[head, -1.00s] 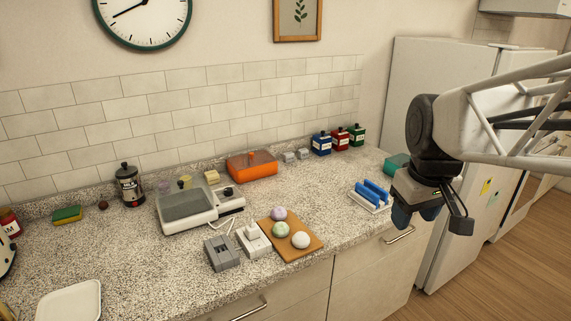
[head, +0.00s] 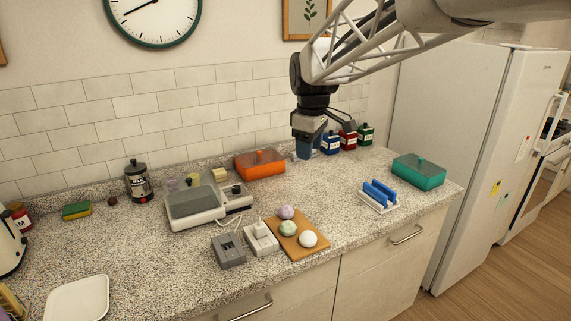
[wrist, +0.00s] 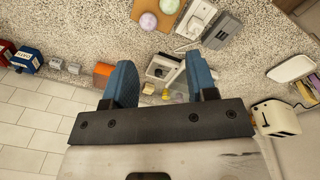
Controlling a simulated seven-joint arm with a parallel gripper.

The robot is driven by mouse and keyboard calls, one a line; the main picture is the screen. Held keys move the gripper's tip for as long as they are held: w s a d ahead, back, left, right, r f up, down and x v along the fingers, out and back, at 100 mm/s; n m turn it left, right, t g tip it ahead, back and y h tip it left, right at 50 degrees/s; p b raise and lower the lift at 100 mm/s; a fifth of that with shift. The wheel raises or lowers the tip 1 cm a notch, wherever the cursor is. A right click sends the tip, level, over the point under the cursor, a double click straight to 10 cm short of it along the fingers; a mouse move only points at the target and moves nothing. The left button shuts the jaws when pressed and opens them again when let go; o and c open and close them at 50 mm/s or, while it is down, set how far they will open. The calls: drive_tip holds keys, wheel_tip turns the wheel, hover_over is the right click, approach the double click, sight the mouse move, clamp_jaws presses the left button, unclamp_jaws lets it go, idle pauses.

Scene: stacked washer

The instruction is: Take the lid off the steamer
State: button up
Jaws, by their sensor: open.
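A low white appliance with a grey see-through top (head: 193,200) stands left of centre on the counter and looks like the steamer. A dial unit (head: 236,196) sits at its right side. Part of the appliance also shows between my fingers in the wrist view (wrist: 160,67). An orange box with a clear knobbed lid (head: 260,164) stands behind it to the right, and a teal one (head: 418,171) stands at the counter's right end. My gripper (head: 305,152) is open and empty, above the back of the counter, right of the orange box and apart from it. It also shows in the wrist view (wrist: 159,62).
Purple, green and white buns lie on a wooden board (head: 297,253). Grey and white switch-like blocks (head: 229,251) stand left of it. Blue, red and green bottles (head: 331,143) stand near my gripper.

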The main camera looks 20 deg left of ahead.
drive_tip(key=w+a+f+n, duration=0.2)
drive_tip(key=a+n, duration=0.1)
drive_tip(key=a, duration=0.7)
drive_tip(key=w+a+f+n, duration=0.2)
drive_tip(key=w+a+n, duration=0.1)
drive_tip(key=a, duration=0.7)
drive_tip(key=n+g, duration=0.1)
drive_tip(key=n, duration=0.4)
hover_over(189, 179)
drive_tip(key=shift+h, duration=0.3)
drive_tip(key=f, duration=0.6)
drive_tip(key=shift+a+f, duration=0.25)
drive_tip(key=shift+f, duration=0.15)
drive_tip(key=shift+f, duration=0.1)
drive_tip(key=shift+f, duration=1.2)
drive_tip(key=shift+f, duration=0.1)
drive_tip(key=shift+d+f, duration=0.1)
drive_tip(key=shift+f, duration=2.4)
clamp_jaws()
